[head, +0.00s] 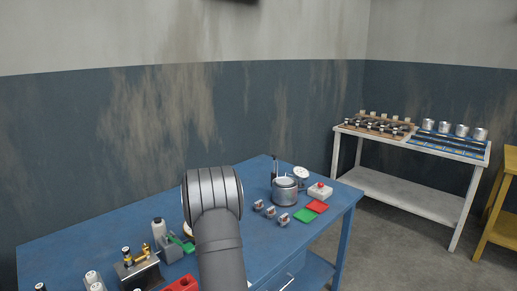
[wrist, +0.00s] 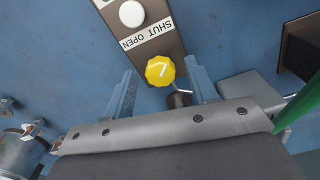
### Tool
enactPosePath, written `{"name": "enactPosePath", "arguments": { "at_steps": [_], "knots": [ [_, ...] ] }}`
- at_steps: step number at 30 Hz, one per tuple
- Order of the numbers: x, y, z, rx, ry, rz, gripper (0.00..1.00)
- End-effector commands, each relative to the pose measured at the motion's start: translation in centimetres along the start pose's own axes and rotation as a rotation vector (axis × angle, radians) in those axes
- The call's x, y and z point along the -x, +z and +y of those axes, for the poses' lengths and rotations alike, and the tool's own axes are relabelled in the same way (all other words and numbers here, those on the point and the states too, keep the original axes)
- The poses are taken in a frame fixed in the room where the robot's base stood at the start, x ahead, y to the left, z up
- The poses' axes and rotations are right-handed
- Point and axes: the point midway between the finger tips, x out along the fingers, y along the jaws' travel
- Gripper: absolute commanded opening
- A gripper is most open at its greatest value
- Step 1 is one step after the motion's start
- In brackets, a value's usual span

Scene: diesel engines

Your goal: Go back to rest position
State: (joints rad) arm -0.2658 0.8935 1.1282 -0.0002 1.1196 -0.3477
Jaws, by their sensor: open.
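In the wrist view my gripper (wrist: 159,66) is open, with one blue-grey finger on each side of a yellow knob (wrist: 160,71). I cannot tell how far the fingertips are above the knob; nothing shows clamped between them. The knob sits on a brown plate (wrist: 152,50) with a "SHUT OPEN" label (wrist: 146,34) and a white round knob (wrist: 132,13). In the head view my grey arm link stands in front of the blue table (head: 90,232) and my gripper is hidden.
A metal pot (head: 285,191), small parts, a red pad (head: 317,206) and a green pad (head: 304,215) are on the table's right side. Bottles and a brass-topped fixture (head: 137,269) stand at its left. A white bench (head: 405,185) with engine parts is against the back wall.

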Motion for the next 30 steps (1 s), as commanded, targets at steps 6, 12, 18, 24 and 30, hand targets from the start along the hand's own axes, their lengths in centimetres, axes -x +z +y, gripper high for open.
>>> {"name": "enactPosePath", "arguments": {
  "at_steps": [6, 12, 18, 24, 30],
  "knots": [
    [2.2, -0.1, 0.1, 0.098, 0.002, 0.004, 0.52],
    [6.3, -0.1, 0.1, 0.096, 0.002, 0.004, 0.52],
    [10.2, -0.1, 0.1, 0.095, 0.002, 0.003, 0.52],
    [13.2, -0.1, 0.1, 0.095, 0.001, 0.002, 0.52],
    [14.5, 0.0, 0.0, 0.094, 0.0, 0.0, 0.52]
  ]
}}
